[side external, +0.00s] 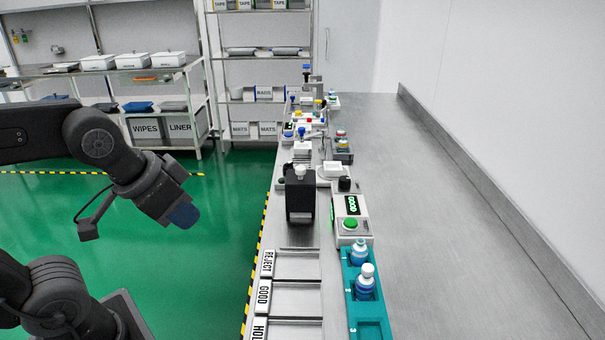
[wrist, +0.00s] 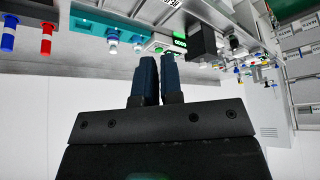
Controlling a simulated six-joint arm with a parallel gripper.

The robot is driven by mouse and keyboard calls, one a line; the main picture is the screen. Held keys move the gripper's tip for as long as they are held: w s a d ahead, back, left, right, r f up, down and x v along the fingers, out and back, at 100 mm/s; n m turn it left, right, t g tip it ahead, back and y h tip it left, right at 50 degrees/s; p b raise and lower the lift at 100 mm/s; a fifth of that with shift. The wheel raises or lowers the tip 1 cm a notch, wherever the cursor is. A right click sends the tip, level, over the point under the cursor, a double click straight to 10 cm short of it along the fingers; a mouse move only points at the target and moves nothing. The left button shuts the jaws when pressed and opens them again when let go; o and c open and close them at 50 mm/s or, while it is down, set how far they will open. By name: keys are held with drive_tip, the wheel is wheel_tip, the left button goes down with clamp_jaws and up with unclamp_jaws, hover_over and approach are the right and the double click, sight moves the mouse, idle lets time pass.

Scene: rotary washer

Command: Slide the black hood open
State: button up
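The black hood (side external: 299,201) is an upright dark box on the metal bench, with a pale label low on its front. A white knob or cap shows at its top. It also shows in the wrist view (wrist: 202,42), where the scene appears upside down. My gripper (side external: 183,214) is in the air well to the left of the hood, beyond the bench edge, and does not touch it. In the wrist view my gripper's two dark blue fingers (wrist: 159,80) lie side by side with almost no gap. Nothing shows between them. What is inside the hood is hidden.
A teal rack (side external: 363,310) with blue-and-white bottles and labelled trays (side external: 295,299) lie nearer the camera. Small devices crowd behind. The bench's right side is clear.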

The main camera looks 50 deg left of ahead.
drive_tip(key=o, duration=0.6)
drive_tip(key=w+a+r+g, duration=0.1)
drive_tip(key=w+r, duration=0.5)
drive_tip(key=w, duration=0.2)
drive_tip(key=shift+w+a+r, duration=0.15)
drive_tip(key=shift+w+r, duration=0.05)
drive_tip(key=shift+r, duration=0.05)
drive_tip(key=shift+o, duration=1.3)
drive_tip(key=w+a+r+g, duration=0.1)
drive_tip(key=w+a+r, duration=0.1)
drive_tip(key=w, duration=0.7)
drive_tip(key=shift+w+a+r+g, duration=0.15)
drive_tip(key=shift+w+r+g, duration=0.2)
drive_tip(key=shift+r, duration=0.3)
drive_tip(key=g, duration=0.3)
hover_over(301, 167)
wheel_tip(301, 167, down, 6)
wheel_tip(301, 167, down, 14)
drive_tip(key=shift+s+r, duration=0.1)
drive_tip(key=shift+c, duration=0.4)
clamp_jaws()
